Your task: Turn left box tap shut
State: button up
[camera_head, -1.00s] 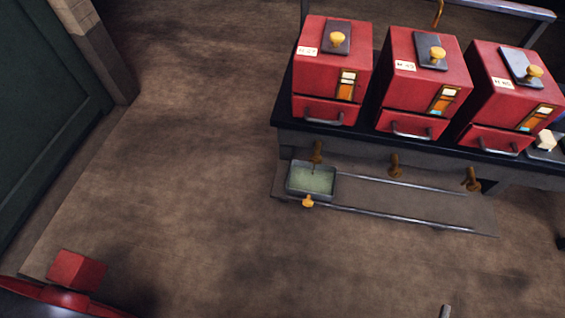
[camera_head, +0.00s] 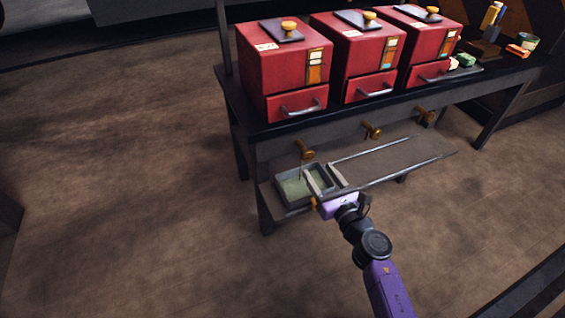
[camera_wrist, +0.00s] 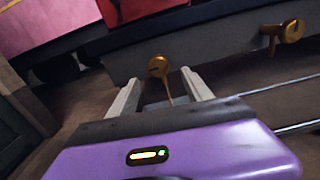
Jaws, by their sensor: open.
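The left box tap (camera_head: 305,151) is brass and sits on the bench's front rail below the leftmost red box (camera_head: 283,68). A thin line hangs from it toward a shallow tray of greenish liquid (camera_head: 280,197); I cannot tell whether it is liquid or a spout. My gripper (camera_head: 321,173) is open, its two pale fingers over the tray's right side, just below and right of the tap. In the wrist view the tap (camera_wrist: 158,66) shows between and beyond the fingertips (camera_wrist: 160,88). The fingers appear apart from it and hold nothing visible.
Two more brass taps, a middle one (camera_head: 372,131) and a right one (camera_head: 425,116), sit along the rail. A low shelf with metal rails (camera_head: 400,153) runs beneath them. Two more red boxes stand on the bench (camera_head: 460,96). The floor at left is clear.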

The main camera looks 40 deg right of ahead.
aim_at(309, 158)
jog(key=shift+n, duration=0.3)
jog(key=x, duration=0.7)
jog(key=shift+w, duration=0.4)
grip_shut()
